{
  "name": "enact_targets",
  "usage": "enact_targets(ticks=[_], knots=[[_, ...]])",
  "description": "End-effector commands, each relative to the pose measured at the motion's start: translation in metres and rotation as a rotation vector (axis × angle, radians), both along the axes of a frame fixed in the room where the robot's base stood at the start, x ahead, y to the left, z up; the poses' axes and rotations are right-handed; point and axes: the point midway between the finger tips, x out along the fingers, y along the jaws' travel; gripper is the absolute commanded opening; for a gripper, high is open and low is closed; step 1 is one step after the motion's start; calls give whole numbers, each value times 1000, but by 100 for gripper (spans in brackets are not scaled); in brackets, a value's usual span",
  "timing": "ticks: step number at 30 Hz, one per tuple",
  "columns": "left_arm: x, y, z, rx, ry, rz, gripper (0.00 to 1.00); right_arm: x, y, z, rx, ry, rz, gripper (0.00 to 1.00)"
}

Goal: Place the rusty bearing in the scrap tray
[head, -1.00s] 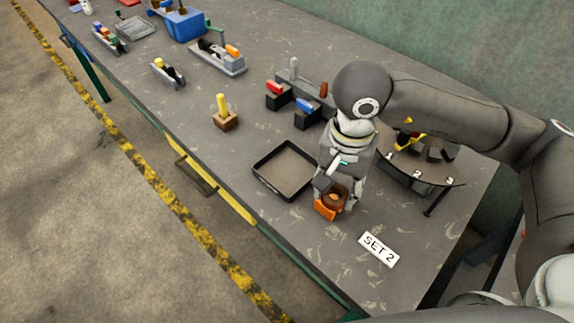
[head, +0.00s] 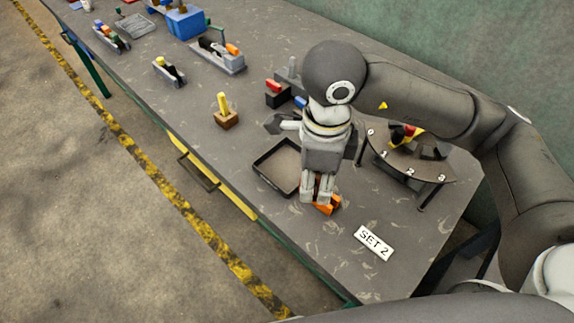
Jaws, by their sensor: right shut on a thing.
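The dark-rimmed tray (head: 263,180), which I take as the scrap tray, lies on the bench with a bare grey-brown floor; my right gripper covers part of its right side. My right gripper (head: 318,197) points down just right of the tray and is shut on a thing. Orange and rusty-brown parts (head: 327,208) show between and beside its fingertips. I take the brown part as the rusty bearing, but the fingers hide most of it. I cannot tell whether it is lifted. My left gripper is not in view.
A white "SET 2" card (head: 374,243) lies at the front right. A numbered curved stand (head: 412,172) is right of my right gripper. A wooden block with a yellow peg (head: 226,118) stands behind the tray. The bench front near the card is clear.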

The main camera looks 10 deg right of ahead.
Motion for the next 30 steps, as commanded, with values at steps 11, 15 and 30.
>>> enact_targets(ticks=[11, 15, 30], knots=[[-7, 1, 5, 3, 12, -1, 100, 3, 7, 7, 2, 0, -216, 0], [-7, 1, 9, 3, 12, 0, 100, 25, 9, -3, 1, 4, -221, 0], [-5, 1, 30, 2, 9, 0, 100, 116, 16, -65, 1, 2, -218, 0]])
